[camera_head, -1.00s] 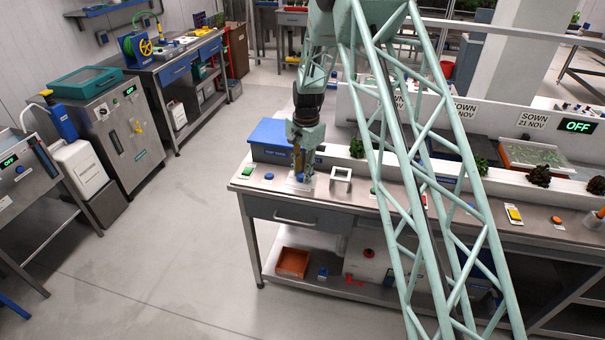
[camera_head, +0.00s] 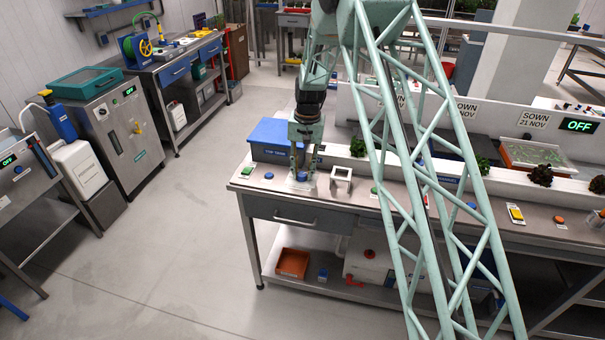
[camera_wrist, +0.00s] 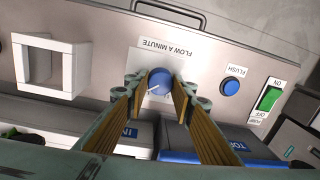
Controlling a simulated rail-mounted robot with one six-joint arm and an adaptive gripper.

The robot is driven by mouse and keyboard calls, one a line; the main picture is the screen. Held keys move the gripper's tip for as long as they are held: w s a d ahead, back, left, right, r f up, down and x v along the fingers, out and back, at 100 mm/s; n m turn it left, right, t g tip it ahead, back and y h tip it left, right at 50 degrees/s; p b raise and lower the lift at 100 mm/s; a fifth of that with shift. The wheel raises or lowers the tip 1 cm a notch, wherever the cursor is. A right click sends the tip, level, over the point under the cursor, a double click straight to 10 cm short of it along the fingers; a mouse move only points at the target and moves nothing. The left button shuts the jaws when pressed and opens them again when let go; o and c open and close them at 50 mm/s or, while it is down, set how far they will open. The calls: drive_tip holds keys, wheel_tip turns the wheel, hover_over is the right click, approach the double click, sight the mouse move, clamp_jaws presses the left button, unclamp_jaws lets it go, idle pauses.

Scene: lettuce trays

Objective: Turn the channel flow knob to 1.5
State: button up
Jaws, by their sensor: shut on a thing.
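The blue flow knob (camera_wrist: 158,82) with a white pointer line sits on a white label (camera_wrist: 160,61) marked "FLOW A MINUTE" on the steel bench top. My gripper (camera_wrist: 160,92) points down over it, with one finger on each side, shut on the knob. The pointer slants in the wrist view, but the scale numbers around it are too small or hidden to read. In the head view my gripper (camera_head: 302,174) is low at the bench's left end, and its fingers mostly hide the knob.
A white square frame (camera_wrist: 75,65) stands beside the knob. A blue FLUSH button (camera_wrist: 230,87) and a green ON/OFF switch (camera_wrist: 268,98) are on the other side. The floor left of the bench is clear.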

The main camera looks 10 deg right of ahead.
sight(305, 173)
drive_tip(key=shift+n, duration=1.8)
drive_tip(key=o, duration=0.9)
drive_tip(key=shift+r, duration=0.1)
drive_tip(key=r, duration=1.1)
drive_tip(key=shift+d+r, duration=0.4)
